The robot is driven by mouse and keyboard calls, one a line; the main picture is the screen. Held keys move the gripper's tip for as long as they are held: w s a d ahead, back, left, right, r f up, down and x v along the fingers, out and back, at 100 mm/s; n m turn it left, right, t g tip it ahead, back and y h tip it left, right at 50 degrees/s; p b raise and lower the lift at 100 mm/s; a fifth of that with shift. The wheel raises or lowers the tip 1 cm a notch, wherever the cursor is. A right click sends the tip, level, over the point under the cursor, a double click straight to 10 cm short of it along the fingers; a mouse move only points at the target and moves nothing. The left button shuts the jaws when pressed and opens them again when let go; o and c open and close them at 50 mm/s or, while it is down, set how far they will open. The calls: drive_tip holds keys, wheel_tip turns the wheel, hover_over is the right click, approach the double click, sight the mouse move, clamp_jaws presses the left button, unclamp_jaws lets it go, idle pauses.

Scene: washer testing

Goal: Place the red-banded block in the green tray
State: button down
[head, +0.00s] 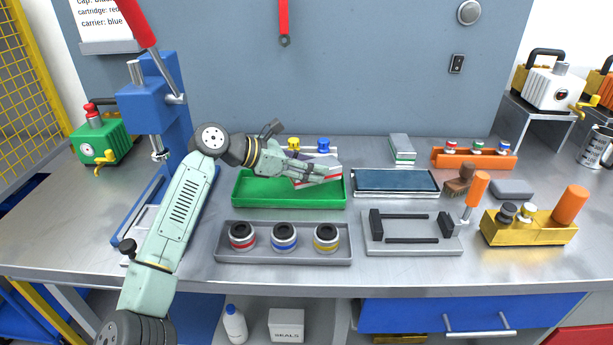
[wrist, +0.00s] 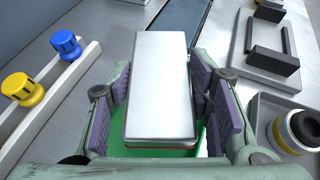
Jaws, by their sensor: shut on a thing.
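The red-banded block (head: 329,181) is pale grey with a red stripe low on its side. My gripper (head: 312,172) is shut on it over the right part of the green tray (head: 254,192). In the wrist view, the block's flat top (wrist: 160,80) lies between the purple pads of my gripper (wrist: 162,88). A strip of red shows at its near lower edge. Part of the tray's green surface shows beneath. I cannot tell whether the block touches the tray floor.
A blue-topped tray (head: 395,182) stands right of the green tray. A grey tray with several banded round parts (head: 284,257) is in front. A green-banded block (head: 402,147) stands behind. A rack with yellow and blue knobs (wrist: 62,42) is close by. A blue press (head: 160,105) stands left.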

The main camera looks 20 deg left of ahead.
wheel_tip(320, 180, down, 3)
drive_tip(key=shift+f+p, duration=0.2)
drive_tip(key=shift+p, duration=0.5)
drive_tip(key=shift+f, duration=0.2)
drive_tip(key=shift+f+b, duration=0.2)
drive_tip(key=shift+b, duration=0.15)
drive_tip(key=c, duration=1.1)
unclamp_jaws()
